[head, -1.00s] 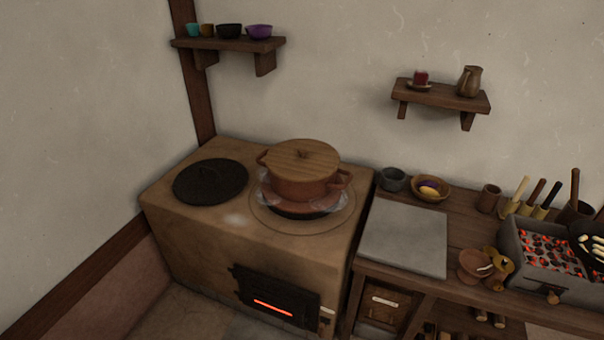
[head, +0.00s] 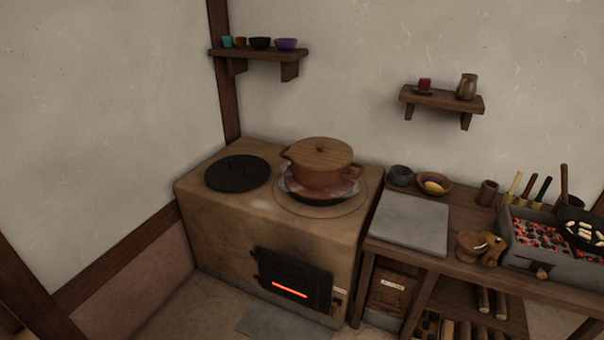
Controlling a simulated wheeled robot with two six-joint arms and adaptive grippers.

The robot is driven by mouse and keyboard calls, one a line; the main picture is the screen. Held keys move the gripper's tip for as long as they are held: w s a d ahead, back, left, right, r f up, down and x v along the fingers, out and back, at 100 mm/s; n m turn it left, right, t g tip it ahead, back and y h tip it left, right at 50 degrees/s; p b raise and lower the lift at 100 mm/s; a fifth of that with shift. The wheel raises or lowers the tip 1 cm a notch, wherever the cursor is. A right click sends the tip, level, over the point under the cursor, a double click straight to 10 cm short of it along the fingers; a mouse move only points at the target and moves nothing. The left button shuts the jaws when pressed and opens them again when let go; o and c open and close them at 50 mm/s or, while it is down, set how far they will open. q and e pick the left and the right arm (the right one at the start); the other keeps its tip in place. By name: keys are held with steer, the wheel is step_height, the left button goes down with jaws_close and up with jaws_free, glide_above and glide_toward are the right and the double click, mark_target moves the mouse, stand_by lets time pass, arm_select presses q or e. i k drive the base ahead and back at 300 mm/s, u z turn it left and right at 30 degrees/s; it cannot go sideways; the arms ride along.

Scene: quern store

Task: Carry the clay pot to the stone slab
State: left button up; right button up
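The clay pot (head: 318,178) is reddish brown with two side handles and a round wooden lid (head: 321,152). It sits on the right burner of the clay stove (head: 215,222), with pale wisps around its base. The stone slab (head: 410,222) is a flat grey square lying on the wooden counter just right of the stove. Its top is bare. Neither of my grippers shows in the head view.
A black lid (head: 238,173) covers the left burner. A grey bowl (head: 400,175) and a wooden bowl (head: 434,184) stand behind the slab. A small brown bowl (head: 470,246) and a glowing charcoal grill (head: 540,240) are to its right. The stove's firebox (head: 292,281) glows.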

mark_target(406, 215)
steer(key=u, duration=0.4)
steer(key=i, duration=1)
steer(key=z, duration=0.45)
